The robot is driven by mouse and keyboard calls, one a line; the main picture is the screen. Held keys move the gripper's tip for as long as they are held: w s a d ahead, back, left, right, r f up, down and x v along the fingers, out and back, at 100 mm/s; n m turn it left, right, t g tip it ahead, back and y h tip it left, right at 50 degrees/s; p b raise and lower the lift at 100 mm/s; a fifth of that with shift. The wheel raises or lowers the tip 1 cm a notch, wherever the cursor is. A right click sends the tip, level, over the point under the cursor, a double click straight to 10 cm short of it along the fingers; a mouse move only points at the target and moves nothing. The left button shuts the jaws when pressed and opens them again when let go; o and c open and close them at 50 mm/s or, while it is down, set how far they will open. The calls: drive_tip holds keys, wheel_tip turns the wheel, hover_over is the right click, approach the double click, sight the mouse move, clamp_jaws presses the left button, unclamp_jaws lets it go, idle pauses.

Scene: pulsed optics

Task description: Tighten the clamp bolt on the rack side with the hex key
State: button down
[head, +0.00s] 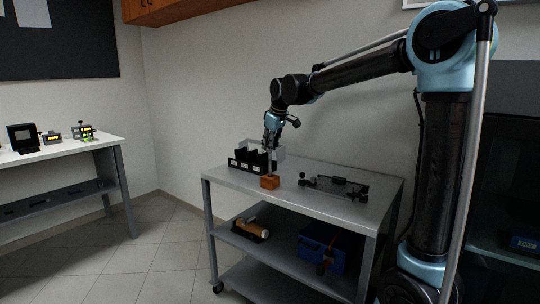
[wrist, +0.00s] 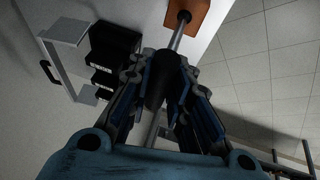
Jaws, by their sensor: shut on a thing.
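My gripper (head: 270,143) is above the grey cart and points down. It is shut on the dark handle of the hex key (wrist: 157,88), which also shows its thin metal shaft in the head view (head: 269,167). In the wrist view the shaft runs from the jaws to an orange-brown block (wrist: 192,12) with a dark spot on it. The block stands on the cart top in the head view (head: 270,182), right below my gripper. The shaft's end meets the block; I cannot tell how deep it sits. I cannot make out the clamp bolt.
A flat black fixture (head: 335,187) lies to the right. The lower shelf holds a blue bin (head: 320,252). Small devices (head: 82,131) stand on the white bench at left.

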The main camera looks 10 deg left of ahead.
drive_tip(key=shift+r, duration=2.95)
drive_tip(key=shift+w, duration=0.1)
drive_tip(key=w+d+r+g, duration=0.1)
drive_tip(key=w+d, duration=0.4)
drive_tip(key=d, duration=0.8)
drive_tip(key=shift+w+r, duration=0.15)
drive_tip(key=shift+r, duration=0.05)
drive_tip(key=shift+d+f, duration=0.1)
drive_tip(key=shift+f, duration=0.1)
drive_tip(key=shift+f, duration=2.1)
